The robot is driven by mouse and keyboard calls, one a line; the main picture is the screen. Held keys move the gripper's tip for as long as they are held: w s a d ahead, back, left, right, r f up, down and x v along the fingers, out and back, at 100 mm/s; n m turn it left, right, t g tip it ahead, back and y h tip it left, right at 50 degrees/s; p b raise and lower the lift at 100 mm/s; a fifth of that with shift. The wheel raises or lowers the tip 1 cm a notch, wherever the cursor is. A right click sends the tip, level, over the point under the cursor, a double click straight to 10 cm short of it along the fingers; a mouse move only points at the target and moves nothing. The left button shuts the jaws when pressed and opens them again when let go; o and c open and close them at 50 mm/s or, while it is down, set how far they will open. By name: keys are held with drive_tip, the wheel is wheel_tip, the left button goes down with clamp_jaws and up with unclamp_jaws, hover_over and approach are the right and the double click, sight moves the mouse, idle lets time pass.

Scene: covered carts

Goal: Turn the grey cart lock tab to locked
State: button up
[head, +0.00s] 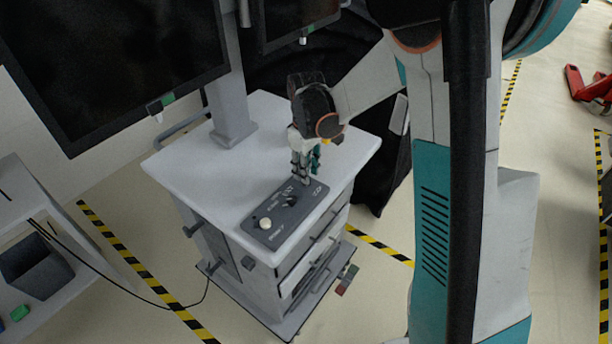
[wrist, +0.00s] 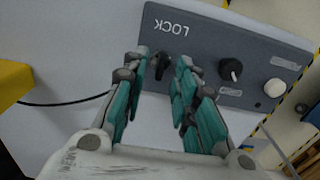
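The cart (head: 240,165) is pale grey-white with a dark grey control panel (head: 302,212) on its top. In the wrist view the panel (wrist: 207,48) carries the word LOCK, seen upside down, beside a small dark lock tab (wrist: 162,66). My gripper (wrist: 162,60) is open, with one finger on each side of the tab. I cannot tell whether either finger touches it. In the head view my gripper (head: 306,180) points down over the panel's far end and hides the tab.
A black knob (wrist: 231,69) and a round white button (wrist: 275,88) sit on the same panel, right of the fingers in the wrist view. A monitor (head: 110,60) on a column (head: 232,95) stands at the cart's back. A shelf unit (head: 30,220) is at left.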

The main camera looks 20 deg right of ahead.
drive_tip(key=shift+f, duration=0.95)
clamp_jaws()
